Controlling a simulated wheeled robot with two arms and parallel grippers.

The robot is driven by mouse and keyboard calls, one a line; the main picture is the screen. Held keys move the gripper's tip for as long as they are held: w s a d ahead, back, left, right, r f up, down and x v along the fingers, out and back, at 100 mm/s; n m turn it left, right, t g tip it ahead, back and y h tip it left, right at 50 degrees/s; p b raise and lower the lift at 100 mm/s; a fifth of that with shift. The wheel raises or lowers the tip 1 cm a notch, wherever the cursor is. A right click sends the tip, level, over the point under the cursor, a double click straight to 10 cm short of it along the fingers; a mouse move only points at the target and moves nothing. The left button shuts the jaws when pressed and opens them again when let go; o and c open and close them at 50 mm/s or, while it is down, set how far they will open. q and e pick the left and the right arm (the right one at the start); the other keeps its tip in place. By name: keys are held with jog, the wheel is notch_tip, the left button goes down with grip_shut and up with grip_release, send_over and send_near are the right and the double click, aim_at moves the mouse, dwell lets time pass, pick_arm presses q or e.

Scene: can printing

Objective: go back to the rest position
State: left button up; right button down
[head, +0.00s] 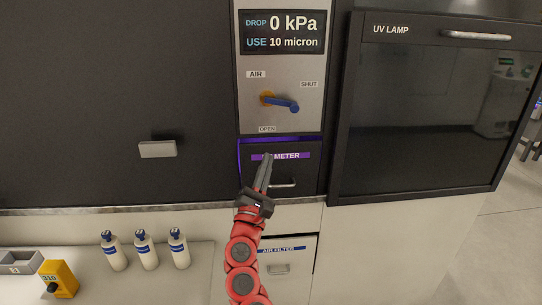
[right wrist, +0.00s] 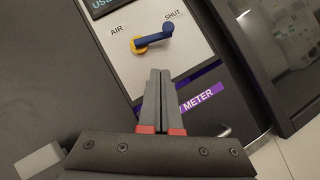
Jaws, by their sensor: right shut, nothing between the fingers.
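My right gripper (head: 266,168) is shut and empty. In the head view its fingertips are in front of the drawer front with the purple METER label (head: 290,156), partly covering the label and sitting left of its handle. The right wrist view shows the closed fingers (right wrist: 159,84) below the blue valve lever (right wrist: 154,39). Whether the fingertips touch the drawer front, I cannot tell. My left gripper is not in view.
The blue AIR lever (head: 281,102) points right under a display (head: 282,33) reading 0 kPa. A UV LAMP cabinet (head: 420,120) stands at right. Three white bottles (head: 146,250) and a yellow device (head: 59,279) are lower left. An AIR FILTER drawer (head: 290,262) is below.

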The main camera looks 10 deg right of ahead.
jog(key=shift+s+d+f, duration=0.1)
jog(key=shift+s, duration=0.1)
